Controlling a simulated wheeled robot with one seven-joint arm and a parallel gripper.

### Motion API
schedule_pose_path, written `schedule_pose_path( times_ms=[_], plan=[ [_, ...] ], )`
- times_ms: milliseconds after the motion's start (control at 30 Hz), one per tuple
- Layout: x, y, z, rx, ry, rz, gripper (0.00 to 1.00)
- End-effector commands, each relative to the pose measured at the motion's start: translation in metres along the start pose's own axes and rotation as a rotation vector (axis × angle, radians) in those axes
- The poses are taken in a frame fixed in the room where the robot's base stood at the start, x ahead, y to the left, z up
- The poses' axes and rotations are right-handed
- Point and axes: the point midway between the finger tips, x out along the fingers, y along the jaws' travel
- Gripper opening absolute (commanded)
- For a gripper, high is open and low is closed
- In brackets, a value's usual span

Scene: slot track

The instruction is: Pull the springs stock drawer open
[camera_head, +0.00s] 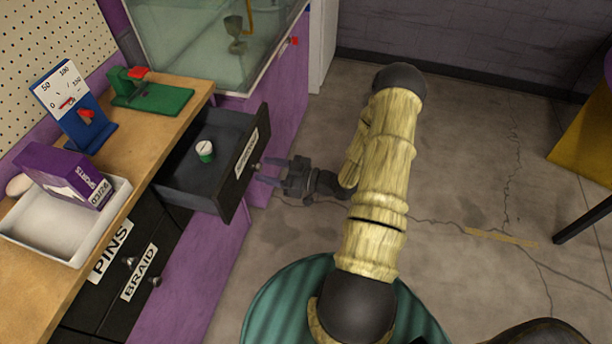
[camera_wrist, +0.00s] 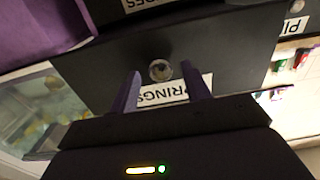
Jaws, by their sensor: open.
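The springs stock drawer (camera_head: 186,184) is dark grey and stands pulled out from the bench in the head view. A green and white small cylinder (camera_head: 205,151) sits inside it. Its front bears a white label and a round knob (camera_head: 257,166). In the wrist view the label (camera_wrist: 162,92) reads "PRINGS" upside down, partly hidden by a finger, with the knob (camera_wrist: 160,70) beside it. My gripper (camera_head: 262,170) is open in front of the drawer front, its two fingers (camera_wrist: 160,76) on either side of the knob. Whether they touch it I cannot tell.
Drawers labelled PINS (camera_head: 111,250) and BRAID (camera_head: 139,272) are shut at lower left. The bench top (camera_head: 150,150) holds a white tray (camera_head: 60,255), a purple box (camera_head: 62,178), a blue gauge (camera_head: 75,110) and a green tool (camera_head: 150,98). Open floor (camera_head: 460,180) lies to the right.

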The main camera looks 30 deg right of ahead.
Motion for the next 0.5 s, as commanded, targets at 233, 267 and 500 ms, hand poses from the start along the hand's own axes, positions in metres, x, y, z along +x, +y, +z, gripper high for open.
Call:
schedule_pose_path(
  times_ms=[233, 267, 500],
  plan=[
    [-0.048, 0.001, 0.001, -0.001, -0.002, 0.006, 0.47],
    [-0.053, 0.001, 0.001, -0.002, -0.002, 0.004, 0.47],
    [-0.102, 0.001, 0.001, 0.0, -0.002, 0.005, 0.47]
  ],
)
